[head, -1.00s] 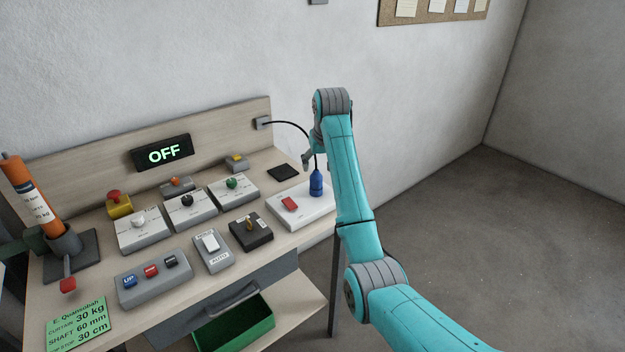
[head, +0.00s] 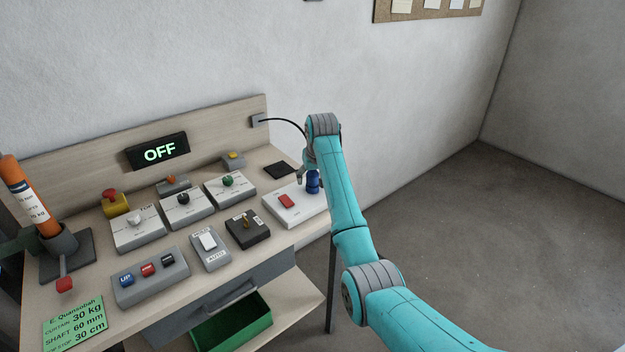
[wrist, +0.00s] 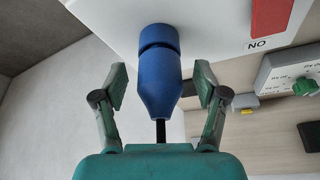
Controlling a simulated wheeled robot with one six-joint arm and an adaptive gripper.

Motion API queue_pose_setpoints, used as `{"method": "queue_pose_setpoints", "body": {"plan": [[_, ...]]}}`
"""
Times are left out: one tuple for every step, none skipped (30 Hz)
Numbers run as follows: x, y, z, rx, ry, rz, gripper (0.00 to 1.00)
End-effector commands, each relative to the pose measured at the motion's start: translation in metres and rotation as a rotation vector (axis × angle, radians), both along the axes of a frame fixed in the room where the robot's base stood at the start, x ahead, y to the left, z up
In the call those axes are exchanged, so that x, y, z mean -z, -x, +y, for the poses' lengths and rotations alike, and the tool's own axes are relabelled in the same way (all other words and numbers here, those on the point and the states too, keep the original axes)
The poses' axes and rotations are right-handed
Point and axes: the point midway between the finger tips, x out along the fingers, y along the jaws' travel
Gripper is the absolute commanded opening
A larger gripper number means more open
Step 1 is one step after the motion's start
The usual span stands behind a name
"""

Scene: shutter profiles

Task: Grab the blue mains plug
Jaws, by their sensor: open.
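The blue mains plug (head: 313,184) stands upright on the white box with a red switch (head: 288,209), at the right end of the bench. My gripper (head: 306,178) is at the plug, partly hidden behind my arm in the head view. In the wrist view the plug (wrist: 159,75) lies between the two open fingers (wrist: 160,85), with a gap on each side. Its narrow cable end points towards my palm.
Grey boxes with knobs (head: 228,186) and a black key-switch box (head: 248,229) stand left of the white box. A flat black pad (head: 281,169) lies behind it. A display reading OFF (head: 158,151) is on the back panel. Open floor lies to the right.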

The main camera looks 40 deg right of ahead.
Motion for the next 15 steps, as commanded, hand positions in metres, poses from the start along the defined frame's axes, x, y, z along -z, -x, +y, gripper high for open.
{"method": "queue_pose_setpoints", "body": {"plan": [[-0.0001,0.0001,0.0,0.0,0.0,0.0,0.72],[-0.0001,0.0001,0.0,0.0,0.0,0.0,0.72],[-0.0001,0.0001,0.0,0.0,0.0,0.0,0.62],[-0.0001,0.0001,0.0,0.0,0.0,0.0,0.55],[-0.0001,0.0001,0.0,0.0,0.0,0.0,0.47],[-0.0001,0.0002,0.0001,0.0,0.0,0.0,0.37],[-0.0001,0.0002,0.0001,0.0,0.0,0.0,0.3],[-0.0001,0.0002,0.0001,0.0,0.0,0.0,0.22],[-0.0001,0.0002,0.0001,0.0,0.0,0.0,0.12],[-0.0001,0.0002,0.0001,0.0,0.0,0.0,0.07],[-0.0001,0.0002,0.0001,0.0,0.0,0.0,0.07],[-0.0003,0.0001,0.0,0.0,0.0,0.0,0.07],[-0.0003,0.0001,0.0,0.0,0.0,0.0,0.07],[-0.0003,0.0001,0.0,0.0,0.0,0.0,0.07],[-0.0003,0.0001,0.0,0.0,0.0,0.0,0.07]]}}
